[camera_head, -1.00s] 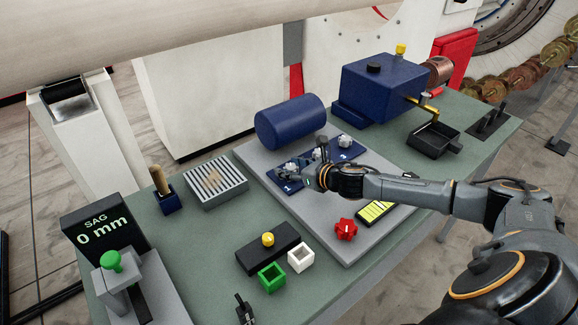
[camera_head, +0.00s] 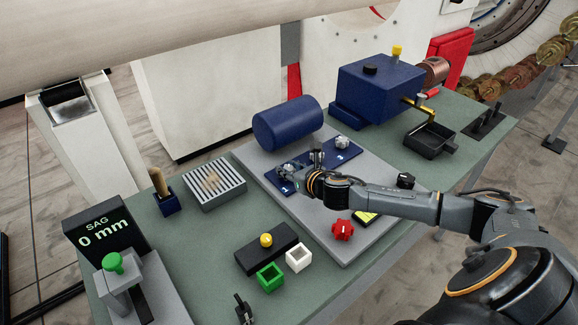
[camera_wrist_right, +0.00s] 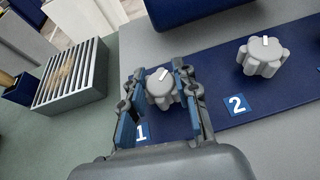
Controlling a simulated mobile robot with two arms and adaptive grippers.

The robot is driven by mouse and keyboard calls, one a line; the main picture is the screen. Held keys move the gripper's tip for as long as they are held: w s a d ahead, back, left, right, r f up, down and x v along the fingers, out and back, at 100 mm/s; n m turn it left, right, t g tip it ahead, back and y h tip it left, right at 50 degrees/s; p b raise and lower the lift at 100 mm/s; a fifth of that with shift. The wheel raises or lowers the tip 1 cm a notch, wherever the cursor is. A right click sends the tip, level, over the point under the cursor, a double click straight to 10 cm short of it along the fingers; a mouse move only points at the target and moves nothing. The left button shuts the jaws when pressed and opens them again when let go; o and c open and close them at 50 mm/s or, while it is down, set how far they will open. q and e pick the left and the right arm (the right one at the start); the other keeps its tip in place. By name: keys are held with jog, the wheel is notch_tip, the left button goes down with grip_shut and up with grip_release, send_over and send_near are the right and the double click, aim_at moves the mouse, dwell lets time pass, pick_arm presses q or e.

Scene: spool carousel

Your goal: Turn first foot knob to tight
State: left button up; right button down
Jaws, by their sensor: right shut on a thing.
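The first foot knob, a grey lobed knob with a white mark, shows in the wrist view (camera_wrist_right: 160,90) beside the label "1" on a blue plate (camera_wrist_right: 222,82). Its mark points up and to the right. My right gripper (camera_wrist_right: 163,98) is shut on this knob, one finger on each side. In the head view my right gripper (camera_head: 298,168) is at the left end of the blue plate, over label "1". The second foot knob (camera_wrist_right: 262,57) stands beside label "2" and is clear of the fingers. The third knob (camera_head: 342,142) is at the plate's right end.
A blue cylinder (camera_head: 287,123) lies behind the plate. A grey slatted box (camera_head: 215,183) stands to the left.

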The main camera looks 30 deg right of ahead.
jog(key=m+g+h+p, duration=0.1)
jog(key=m+h+p, duration=0.1)
jog(key=m+h, duration=0.1)
jog(key=m+h+p, duration=0.2)
jog(key=h, duration=0.1)
jog(key=shift+a+r+m+g+p, duration=0.2)
jog(key=shift+m+g+p, duration=0.1)
jog(key=shift+m+g, duration=0.1)
jog(key=m+g+h+p, duration=0.1)
jog(key=m+g+h, duration=0.1)
jog(key=m+h, duration=0.1)
jog(key=shift+f+h+p, duration=0.15)
jog(key=shift+h+p, duration=0.15)
jog(key=shift+p, duration=0.05)
jog(key=shift+m+g+h, duration=0.7)
jog(key=shift+m+g, duration=0.4)
jog(key=shift+d+f+m+g+h, duration=0.1)
jog(key=shift+m+g+h, duration=0.7)
jog(key=shift+m+g, duration=0.75)
jog(key=c, duration=1)
grip_release()
jog(key=shift+d, duration=0.15)
